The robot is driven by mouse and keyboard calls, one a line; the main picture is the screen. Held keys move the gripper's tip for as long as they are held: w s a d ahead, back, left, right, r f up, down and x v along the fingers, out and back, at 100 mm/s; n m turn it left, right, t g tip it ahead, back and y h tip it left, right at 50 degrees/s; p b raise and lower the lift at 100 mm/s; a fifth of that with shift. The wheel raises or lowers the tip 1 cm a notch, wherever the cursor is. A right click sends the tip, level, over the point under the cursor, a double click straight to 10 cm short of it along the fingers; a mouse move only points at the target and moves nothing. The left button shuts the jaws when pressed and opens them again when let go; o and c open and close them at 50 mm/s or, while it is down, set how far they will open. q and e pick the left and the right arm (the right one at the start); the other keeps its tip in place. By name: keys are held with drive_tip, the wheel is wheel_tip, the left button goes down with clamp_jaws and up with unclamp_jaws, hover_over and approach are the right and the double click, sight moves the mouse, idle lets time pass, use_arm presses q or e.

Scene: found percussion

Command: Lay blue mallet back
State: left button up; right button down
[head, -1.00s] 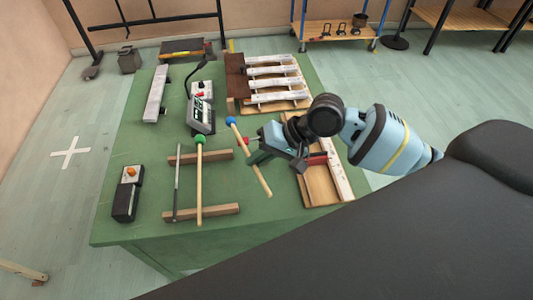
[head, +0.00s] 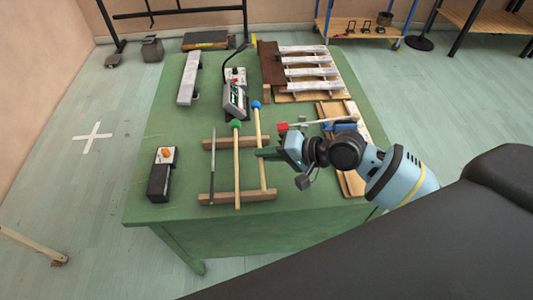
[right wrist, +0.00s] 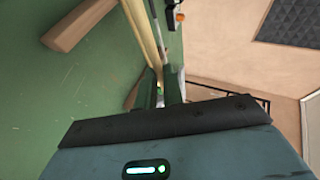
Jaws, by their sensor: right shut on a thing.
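The blue mallet (head: 255,105) has a blue ball head and a pale wooden stick. Its stick runs nearly parallel to the green mallet (head: 236,125), just right of it, over two wooden rest bars (head: 265,194). I cannot tell whether it touches the bars. My right gripper (head: 261,153) is shut on the blue mallet's stick, reaching in from the right between the bars. In the right wrist view pale sticks (right wrist: 146,35) run up from the fingers (right wrist: 161,91). A thin dark rod (head: 212,170) lies across the bars at left. My left gripper is not in view.
A red-headed beater (head: 283,127) lies beyond my right gripper, near a wooden frame (head: 354,184). A xylophone-like set of bars (head: 308,61) stands behind. A grey device (head: 235,97) stands behind the mallets. A black box with orange knob (head: 161,177) is left. The green table's front is clear.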

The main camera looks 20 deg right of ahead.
wheel_tip(320, 180, down, 5)
drive_tip(key=shift+r+b, duration=0.15)
drive_tip(key=shift+b, duration=0.7)
drive_tip(key=shift+f+b, duration=0.3)
drive_tip(key=shift+f, duration=0.25)
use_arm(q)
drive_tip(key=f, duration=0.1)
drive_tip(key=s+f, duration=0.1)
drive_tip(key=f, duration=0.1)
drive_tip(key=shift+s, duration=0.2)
use_arm(e)
drive_tip(key=shift+f, duration=0.3)
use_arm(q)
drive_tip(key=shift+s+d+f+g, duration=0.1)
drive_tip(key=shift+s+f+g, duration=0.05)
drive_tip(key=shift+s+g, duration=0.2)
use_arm(e)
drive_tip(key=shift+f, duration=0.3)
